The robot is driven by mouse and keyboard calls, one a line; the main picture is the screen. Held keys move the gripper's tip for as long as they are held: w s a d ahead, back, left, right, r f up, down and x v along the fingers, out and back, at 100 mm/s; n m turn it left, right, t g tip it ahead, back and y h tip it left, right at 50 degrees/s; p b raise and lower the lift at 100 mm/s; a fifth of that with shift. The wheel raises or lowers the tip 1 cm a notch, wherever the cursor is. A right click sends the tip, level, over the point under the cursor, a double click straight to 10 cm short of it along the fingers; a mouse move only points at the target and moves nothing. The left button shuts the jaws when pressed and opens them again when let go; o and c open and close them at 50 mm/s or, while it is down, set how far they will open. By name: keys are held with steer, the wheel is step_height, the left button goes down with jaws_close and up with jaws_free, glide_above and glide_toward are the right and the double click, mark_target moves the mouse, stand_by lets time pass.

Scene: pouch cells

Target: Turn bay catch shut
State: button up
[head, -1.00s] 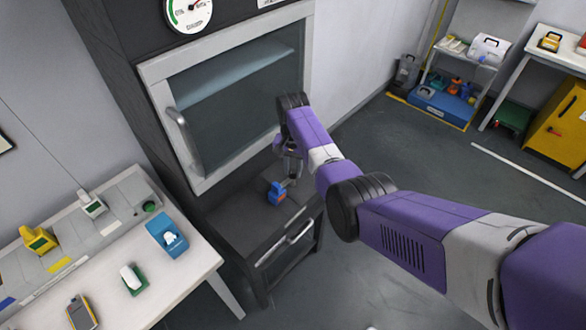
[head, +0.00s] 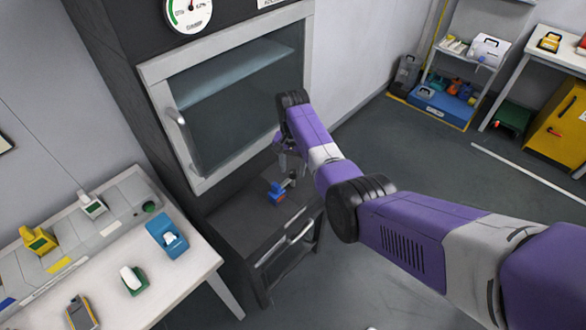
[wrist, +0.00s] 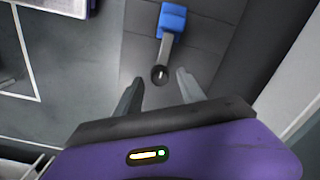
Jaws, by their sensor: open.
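In the wrist view the blue block (wrist: 171,18) is at the top and the grey bar (wrist: 165,50) slants down to the knob. My gripper (wrist: 159,78) is open and empty, its fingers spread on either side of the knob in this view. In the head view my gripper (head: 284,158) appears above the ledge, apart from the lever.
The cabinet's glass door (head: 235,95) with a curved handle (head: 180,135) rises behind the ledge (head: 240,220). A bar handle (head: 287,245) sits on the ledge's front. A white bench (head: 185,285) with small devices stands at left.

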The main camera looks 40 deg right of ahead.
mark_target(293, 171)
step_height(293, 171, up, 7)
steer(key=shift+r+b, duration=0.1)
steer(key=shift+b, duration=0.3)
stand_by(0.4)
